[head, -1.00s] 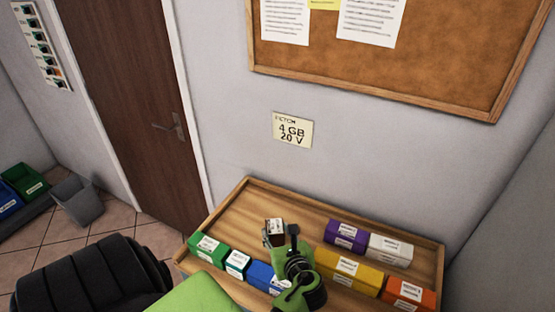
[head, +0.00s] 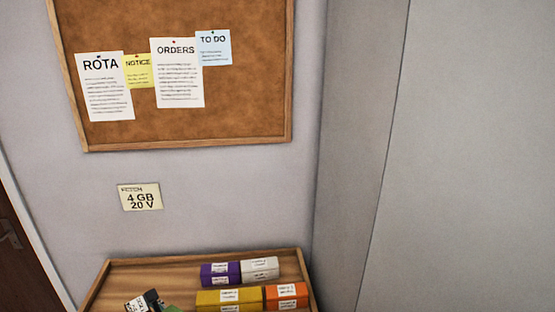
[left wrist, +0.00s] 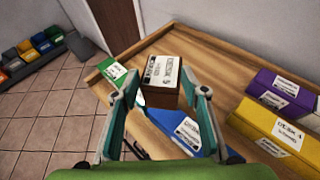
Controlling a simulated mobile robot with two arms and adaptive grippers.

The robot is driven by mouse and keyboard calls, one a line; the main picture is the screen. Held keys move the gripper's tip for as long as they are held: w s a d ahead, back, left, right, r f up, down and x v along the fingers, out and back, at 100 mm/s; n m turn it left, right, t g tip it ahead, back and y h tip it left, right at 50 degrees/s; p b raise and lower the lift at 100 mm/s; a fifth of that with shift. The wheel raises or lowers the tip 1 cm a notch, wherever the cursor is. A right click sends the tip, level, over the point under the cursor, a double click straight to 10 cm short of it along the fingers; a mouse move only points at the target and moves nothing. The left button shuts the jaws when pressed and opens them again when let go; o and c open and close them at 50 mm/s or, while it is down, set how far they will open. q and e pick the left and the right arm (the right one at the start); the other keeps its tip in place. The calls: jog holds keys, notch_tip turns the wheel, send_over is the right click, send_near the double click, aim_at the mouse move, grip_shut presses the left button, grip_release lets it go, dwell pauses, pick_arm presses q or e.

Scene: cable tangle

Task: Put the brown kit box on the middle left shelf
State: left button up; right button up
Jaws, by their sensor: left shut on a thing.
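The brown kit box (left wrist: 159,96) has a white label on top and sits between the fingers of my left gripper (left wrist: 165,86) in the left wrist view. The gripper is shut on it, over the wooden tray. I cannot tell whether the box touches the tray. In the head view, the labelled top of the box (head: 136,304) and part of my left gripper (head: 157,300) show at the bottom edge, mostly cut off. My right gripper is not in view. The middle left shelf is not in view.
The wooden tray (head: 150,271) holds purple (head: 220,273), white (head: 260,268), yellow (head: 228,300) and orange (head: 287,295) boxes. Green (left wrist: 113,69) and blue (left wrist: 192,128) boxes are close to the gripper. Colored bins (left wrist: 42,42) stand far left beyond open tiled floor.

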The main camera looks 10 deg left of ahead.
pick_arm(q)
jog(key=s+d+m+t+h+b, duration=0.1)
jog(key=s+d+m+b, duration=0.1)
jog(key=d, duration=0.6)
jog(key=s+d+r+m+t+h+b, duration=0.1)
jog(key=s+d+m+t+h+b, duration=0.1)
jog(key=s+d+b, duration=0.2)
jog(key=s+d+r+m+t+h+b, duration=0.1)
jog(key=s+d+m+t+h+b, duration=0.1)
jog(key=d+b, duration=0.5)
jog(key=shift+s+d+r+b, duration=0.15)
jog(key=shift+s+d+b, duration=0.45)
jog(key=shift+d, duration=1.7)
